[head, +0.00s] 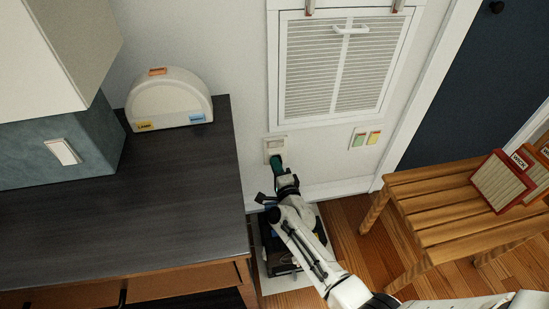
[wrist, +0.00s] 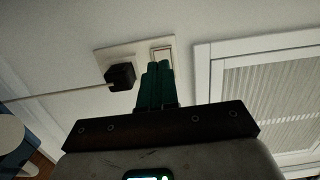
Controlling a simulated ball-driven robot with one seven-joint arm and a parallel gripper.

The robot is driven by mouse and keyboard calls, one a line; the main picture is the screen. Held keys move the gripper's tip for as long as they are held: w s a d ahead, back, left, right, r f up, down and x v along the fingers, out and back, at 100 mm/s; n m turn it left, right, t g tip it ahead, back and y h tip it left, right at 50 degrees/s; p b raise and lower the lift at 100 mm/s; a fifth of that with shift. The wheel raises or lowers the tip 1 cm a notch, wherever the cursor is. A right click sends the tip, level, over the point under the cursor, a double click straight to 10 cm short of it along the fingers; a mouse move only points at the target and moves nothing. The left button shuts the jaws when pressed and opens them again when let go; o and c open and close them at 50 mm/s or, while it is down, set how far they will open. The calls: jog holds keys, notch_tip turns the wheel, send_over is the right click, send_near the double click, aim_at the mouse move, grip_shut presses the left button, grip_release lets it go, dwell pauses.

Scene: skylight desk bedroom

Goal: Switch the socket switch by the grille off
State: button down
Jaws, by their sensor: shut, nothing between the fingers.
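The socket plate (head: 274,144) is on the wall just below the white grille (head: 338,68). In the wrist view the plate (wrist: 113,57) holds a black plug (wrist: 121,76) on its left and a pale socket switch (wrist: 162,52) on its right, beside the grille frame (wrist: 203,85). My gripper (head: 277,160) is at the plate's lower edge in the head view. In the wrist view my gripper's green fingers (wrist: 158,66) are shut and empty, with their tips at the switch and covering its lower part. I cannot tell whether they touch it or which way it is set.
A dark desk (head: 180,215) with a cream rounded case (head: 170,98) stands at the left. A wooden bench (head: 445,205) with red-framed boxes (head: 503,181) stands at the right. A cord (wrist: 55,94) runs left from the plug.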

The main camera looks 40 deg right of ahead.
jog(key=w+a+p+v, duration=0.1)
jog(key=p+v, duration=0.1)
jog(key=v, duration=0.6)
jog(key=shift+a+p, duration=0.25)
jog(key=shift+p, duration=0.1)
jog(key=s+a+n+g+y, duration=0.3)
jog(key=a+n+y, duration=0.2)
jog(key=a+n, duration=0.25)
jog(key=s+a+n+g+y, duration=0.2)
jog(key=s+a+n+y, duration=0.1)
jog(key=a+n+y, duration=0.4)
jog(key=s+d+r+n+g+h, duration=0.25)
jog(key=s+n+g, duration=0.2)
jog(key=s, duration=0.65)
jog(key=s+d+r+n+g+h, duration=0.1)
jog(key=s+r+n+g, duration=0.35)
jog(key=s, duration=0.65)
notch_tip(320, 180, up, 23)
jog(key=p, duration=2.3)
jog(key=shift+w+f+g, duration=0.25)
jog(key=shift+w+g, duration=0.05)
jog(key=shift+g, duration=0.1)
